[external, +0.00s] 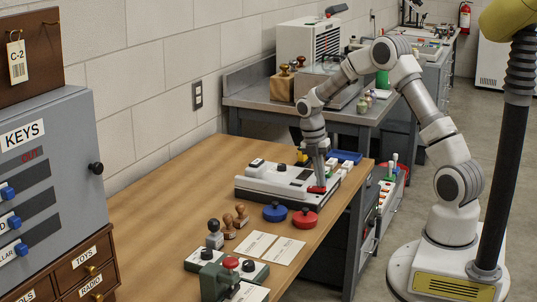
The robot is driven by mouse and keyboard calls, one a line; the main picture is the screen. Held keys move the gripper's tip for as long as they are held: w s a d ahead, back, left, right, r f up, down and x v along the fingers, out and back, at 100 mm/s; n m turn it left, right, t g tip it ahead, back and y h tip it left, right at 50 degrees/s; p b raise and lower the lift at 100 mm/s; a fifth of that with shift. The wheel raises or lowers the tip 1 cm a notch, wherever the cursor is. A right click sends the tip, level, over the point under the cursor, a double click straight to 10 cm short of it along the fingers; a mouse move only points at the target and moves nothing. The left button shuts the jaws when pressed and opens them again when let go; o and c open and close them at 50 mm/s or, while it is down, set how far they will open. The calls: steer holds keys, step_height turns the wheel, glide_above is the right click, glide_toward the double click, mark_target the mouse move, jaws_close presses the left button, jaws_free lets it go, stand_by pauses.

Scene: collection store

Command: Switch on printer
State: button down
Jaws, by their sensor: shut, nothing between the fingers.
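A low white machine with a dark base (272,183) lies on the wooden table and looks like the printer. Small dark parts show on its top. A red part (317,189) sits at its near right end. My gripper (318,184) is shut and empty, pointing down at this red part. I cannot tell whether it touches it. The gripper hides some of the machine's right end.
Blue (275,212) and red (305,219) round tins lie in front of the machine. Several stamps, cards (256,244) and a green device (222,281) stand nearer. A grey key cabinet (60,150) is at left. A metal bench (250,96) stands behind.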

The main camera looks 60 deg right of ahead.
stand_by(0.3)
steer(key=shift+s+f+t+b, duration=0.2)
steer(key=shift+f+t+b, duration=0.1)
steer(key=shift+f+b, duration=0.05)
steer(key=shift+w, duration=0.1)
steer(key=shift+w+r+p, duration=0.25)
steer(key=shift+w+p, duration=0.35)
steer(key=shift+w, duration=0.15)
step_height(320, 180, up, 14)
steer(key=w+p, duration=0.2)
steer(key=p, duration=0.3)
steer(key=shift+w, duration=0.35)
